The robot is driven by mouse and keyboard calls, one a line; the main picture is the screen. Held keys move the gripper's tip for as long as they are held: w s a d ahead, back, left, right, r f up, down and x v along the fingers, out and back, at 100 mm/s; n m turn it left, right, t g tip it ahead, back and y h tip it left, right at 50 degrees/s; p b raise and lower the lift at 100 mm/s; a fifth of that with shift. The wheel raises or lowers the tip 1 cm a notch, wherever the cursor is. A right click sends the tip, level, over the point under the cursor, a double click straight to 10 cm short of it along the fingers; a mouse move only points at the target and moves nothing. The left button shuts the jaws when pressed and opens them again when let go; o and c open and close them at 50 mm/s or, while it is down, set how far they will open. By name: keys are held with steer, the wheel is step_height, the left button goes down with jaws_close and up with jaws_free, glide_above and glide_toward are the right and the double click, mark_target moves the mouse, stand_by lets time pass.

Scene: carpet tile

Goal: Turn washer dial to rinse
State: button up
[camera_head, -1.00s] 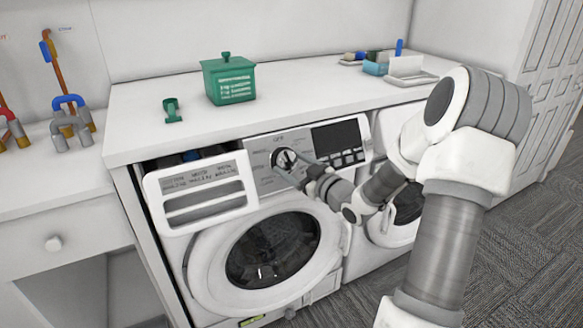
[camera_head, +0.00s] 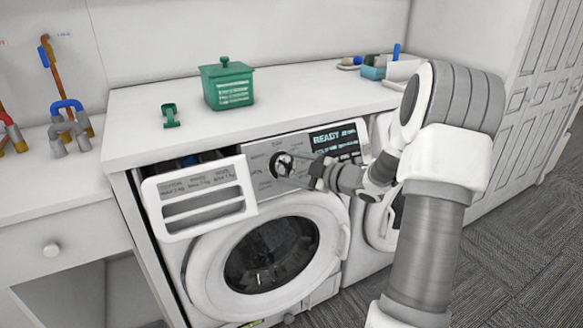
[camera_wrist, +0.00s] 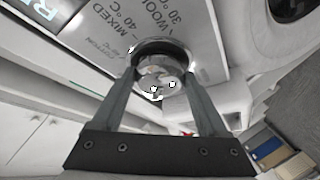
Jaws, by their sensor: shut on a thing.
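The washer (camera_head: 212,252) stands under the white counter with its round door shut. Its dial (camera_head: 282,165) is a round silver knob on the grey control panel (camera_head: 258,180). In the wrist view the dial (camera_wrist: 160,68) sits between my fingertips, with labels such as "MIXED", "WOOL" and "COTTON" around it. My gripper (camera_head: 298,172) reaches in from the right and is shut on the dial; it also shows in the wrist view (camera_wrist: 160,85). The display (camera_head: 335,142) is lit and reads "READY" with smaller lines below. I cannot make out the dial's pointer.
The detergent drawer (camera_head: 203,227) sticks out left of the dial. A green lidded box (camera_head: 228,85) and a small green scoop-like item (camera_head: 170,116) stand on the counter (camera_head: 290,94). A second machine (camera_head: 378,232) stands at right. Carpet (camera_head: 500,240) is free at right.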

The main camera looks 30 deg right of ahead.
stand_by(0.3)
steer(key=o, duration=1.3)
steer(key=shift+c, duration=0.2)
steer(key=p+v, duration=0.3)
steer(key=v, duration=1.4)
steer(key=shift+s, duration=0.25)
steer(key=shift+w+d+r, duration=0.1)
steer(key=shift+w, duration=0.05)
